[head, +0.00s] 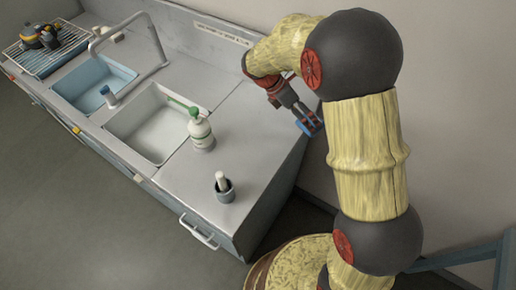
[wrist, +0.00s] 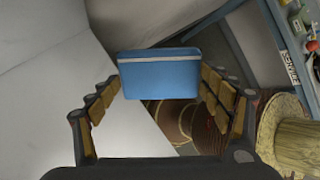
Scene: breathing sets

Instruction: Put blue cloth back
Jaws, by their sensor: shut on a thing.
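The blue cloth (wrist: 158,78) looks like a folded block with a pale band along its top edge. In the wrist view it sits between the two fingers of my gripper (wrist: 160,92), which is shut on it. In the head view my gripper (head: 304,118) hangs by the right end of the sink counter, near the wall, with the blue cloth (head: 311,127) at its tip. The cloth appears raised. I cannot tell whether it is over the counter or past its edge.
The counter (head: 255,135) has a blue basin (head: 88,78), a white basin (head: 150,135) and a tap (head: 158,42). A drying rack (head: 55,58) is far left. The right counter area is mostly clear.

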